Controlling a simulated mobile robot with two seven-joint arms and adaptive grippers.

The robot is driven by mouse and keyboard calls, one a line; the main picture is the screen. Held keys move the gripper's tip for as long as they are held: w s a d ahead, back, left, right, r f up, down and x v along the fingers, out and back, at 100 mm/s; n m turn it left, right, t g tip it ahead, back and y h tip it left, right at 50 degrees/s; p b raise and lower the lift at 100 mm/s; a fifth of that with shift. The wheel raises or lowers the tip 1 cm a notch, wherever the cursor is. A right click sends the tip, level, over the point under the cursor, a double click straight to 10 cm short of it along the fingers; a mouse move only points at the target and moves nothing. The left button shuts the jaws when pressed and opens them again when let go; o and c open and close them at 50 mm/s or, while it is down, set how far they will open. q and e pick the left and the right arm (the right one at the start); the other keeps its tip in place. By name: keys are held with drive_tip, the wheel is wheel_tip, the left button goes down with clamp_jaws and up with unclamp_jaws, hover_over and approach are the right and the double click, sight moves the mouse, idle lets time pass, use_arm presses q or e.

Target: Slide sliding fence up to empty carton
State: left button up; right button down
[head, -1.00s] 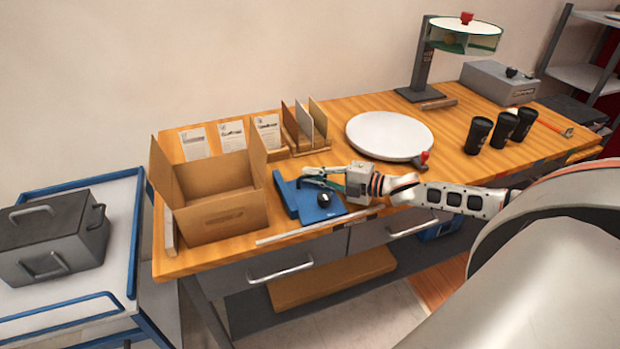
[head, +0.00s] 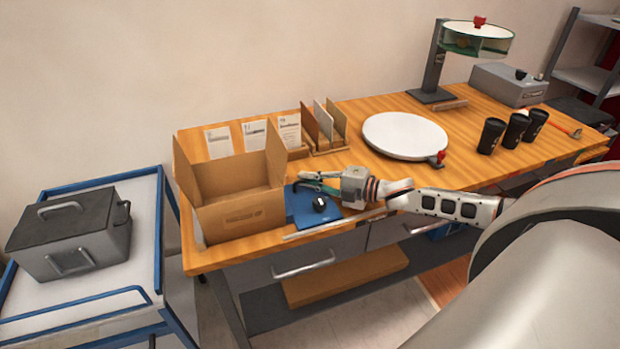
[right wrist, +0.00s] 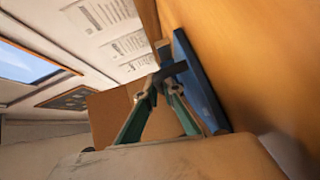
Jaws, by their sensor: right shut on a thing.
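The open, empty-looking carton (head: 240,215) stands upright at the table's left end with its flaps up. In the right wrist view, the green fingers (right wrist: 162,84) close on a dark bar beside the blue plate (right wrist: 198,78). My left gripper is out of view.
Behind the carton stand printed sheets (head: 254,135) and a wooden rack (head: 325,146) with upright boards. A round white turntable (head: 404,135) and several black cups (head: 515,128) are to the right. A pale strip (head: 333,224) runs along the table's front edge.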

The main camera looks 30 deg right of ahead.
drive_tip(key=shift+a, duration=0.2)
drive_tip(key=c, duration=2.4)
unclamp_jaws()
drive_tip(key=shift+c, duration=0.2)
drive_tip(key=shift+d, duration=0.1)
drive_tip(key=shift+s+d, duration=0.3)
drive_tip(key=shift+s, duration=0.15)
drive_tip(key=v, duration=0.9)
drive_tip(key=shift+v, duration=0.95)
drive_tip(key=shift+r, duration=0.1)
